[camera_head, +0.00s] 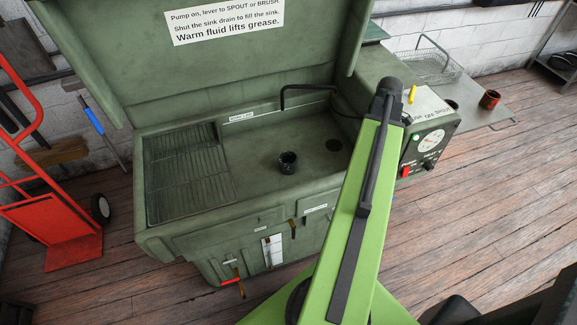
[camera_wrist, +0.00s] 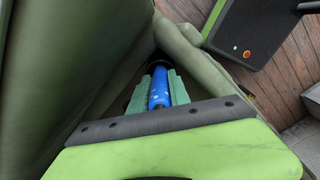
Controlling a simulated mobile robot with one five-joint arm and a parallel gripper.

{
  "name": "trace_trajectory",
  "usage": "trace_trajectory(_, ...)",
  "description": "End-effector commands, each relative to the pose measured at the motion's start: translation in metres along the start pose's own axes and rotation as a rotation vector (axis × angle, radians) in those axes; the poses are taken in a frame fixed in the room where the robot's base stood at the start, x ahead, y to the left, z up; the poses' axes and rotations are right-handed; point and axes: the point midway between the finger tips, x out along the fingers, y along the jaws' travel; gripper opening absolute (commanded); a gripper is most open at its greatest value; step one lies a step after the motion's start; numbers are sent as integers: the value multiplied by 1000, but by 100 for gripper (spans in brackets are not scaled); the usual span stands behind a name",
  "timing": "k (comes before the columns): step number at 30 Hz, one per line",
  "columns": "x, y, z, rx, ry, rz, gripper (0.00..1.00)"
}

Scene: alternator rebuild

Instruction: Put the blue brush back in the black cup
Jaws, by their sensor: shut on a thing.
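The black cup (camera_head: 288,162) stands on the floor of the green sink basin in the head view, left of the drain. In the wrist view my gripper (camera_wrist: 160,80) has its two green fingers closed on the blue brush (camera_wrist: 159,95), one finger on each side of the blue handle. A dark shape lies at the brush's far end; I cannot tell whether it is part of the brush. In the head view my arm hides the gripper and the brush, so their distance from the cup cannot be told.
A black spout (camera_head: 308,88) arches over the back of the basin. A wire rack (camera_head: 188,178) fills its left side. The raised green lid (camera_head: 220,60) stands behind. A control box (camera_head: 430,145) with a gauge is at the right. The basin floor around the cup looks clear.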

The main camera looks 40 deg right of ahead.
Motion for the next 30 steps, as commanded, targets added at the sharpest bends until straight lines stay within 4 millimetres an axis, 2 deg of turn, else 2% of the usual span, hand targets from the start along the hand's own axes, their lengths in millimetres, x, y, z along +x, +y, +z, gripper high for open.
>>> trace_trajectory(5, 0, 0, 0, 0, 0, 0, 0)
trace_trajectory(6, 0, 0, 0, 0, 0, 0, 24)
trace_trajectory(12, 0, 0, 0, 0, 0, 0, 48)
trace_trajectory(23, -4, 0, 0, 0, 0, 0, 48)
trace_trajectory(26, -13, 0, 0, 0, 0, 0, 48)
trace_trajectory(30, -36, 0, 0, 0, 0, 0, 48)
